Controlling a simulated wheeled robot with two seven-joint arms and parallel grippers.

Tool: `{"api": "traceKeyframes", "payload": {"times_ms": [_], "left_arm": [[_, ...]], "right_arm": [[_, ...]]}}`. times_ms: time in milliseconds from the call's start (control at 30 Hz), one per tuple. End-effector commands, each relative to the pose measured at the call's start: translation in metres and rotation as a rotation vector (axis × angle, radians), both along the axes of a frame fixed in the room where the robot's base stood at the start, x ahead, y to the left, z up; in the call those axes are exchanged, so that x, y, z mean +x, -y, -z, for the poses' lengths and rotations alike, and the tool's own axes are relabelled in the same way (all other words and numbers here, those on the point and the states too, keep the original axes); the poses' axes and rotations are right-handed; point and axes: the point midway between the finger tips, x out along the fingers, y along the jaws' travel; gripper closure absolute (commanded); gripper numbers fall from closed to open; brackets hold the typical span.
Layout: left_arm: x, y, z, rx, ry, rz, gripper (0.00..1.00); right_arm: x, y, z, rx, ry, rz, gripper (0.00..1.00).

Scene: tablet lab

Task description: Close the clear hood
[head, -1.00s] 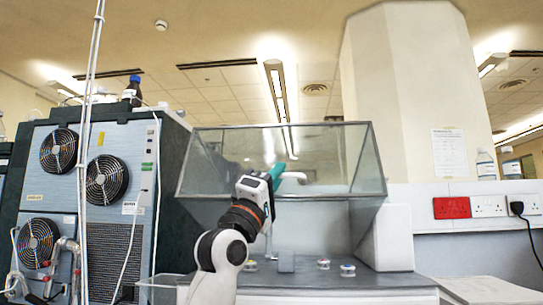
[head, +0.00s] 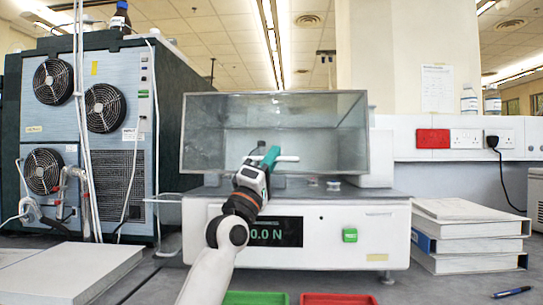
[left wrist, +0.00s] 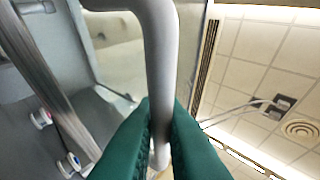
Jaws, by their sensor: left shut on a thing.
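The clear hood (head: 215,135) is a see-through box with grey edges over the white bench instrument (head: 330,232). Its lower front edge stands above the instrument's grey deck (head: 375,191), with a gap where small knobs show. My left gripper (head: 271,158), with green fingers, is shut on the hood's pale handle (head: 289,158) at the front. In the left wrist view, the green fingers (left wrist: 160,125) close around the grey handle bar (left wrist: 160,60). My right gripper is not in view.
A tall unit with fans (head: 108,150) stands at the left. Stacked binders (head: 465,225) and a pen (head: 511,291) lie at the right. A white block (head: 65,270) lies front left. A green tray (head: 255,298) and a red tray (head: 340,299) are at the front edge.

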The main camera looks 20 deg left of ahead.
Motion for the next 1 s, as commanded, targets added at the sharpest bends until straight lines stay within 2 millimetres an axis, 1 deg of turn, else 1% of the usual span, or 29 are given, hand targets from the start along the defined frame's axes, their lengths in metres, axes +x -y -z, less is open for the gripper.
{"api": "traceKeyframes", "payload": {"times_ms": [167,200,267,300,333,767,867,1000], "left_arm": [[0.000,0.000,-0.001,0.001,0.001,0.000,1.00],[0.000,0.000,-0.001,0.001,0.001,0.000,0.87],[0.000,0.000,-0.001,0.001,0.001,0.000,0.77],[0.000,0.000,-0.001,0.001,0.001,0.000,0.71],[0.000,0.000,-0.001,0.001,0.001,0.000,0.69],[-0.001,-0.001,0.001,0.001,-0.001,-0.001,0.69],[-0.006,-0.002,0.006,-0.001,0.000,-0.001,0.69],[-0.021,-0.008,0.022,0.000,0.001,-0.001,0.69]], "right_arm": [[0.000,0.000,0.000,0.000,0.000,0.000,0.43],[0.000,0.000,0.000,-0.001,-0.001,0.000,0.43],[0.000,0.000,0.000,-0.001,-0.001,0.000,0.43],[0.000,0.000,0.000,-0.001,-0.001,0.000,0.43],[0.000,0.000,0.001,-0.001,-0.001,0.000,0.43],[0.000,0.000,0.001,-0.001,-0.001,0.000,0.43],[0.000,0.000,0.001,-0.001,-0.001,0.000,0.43],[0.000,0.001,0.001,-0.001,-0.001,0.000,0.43]]}}
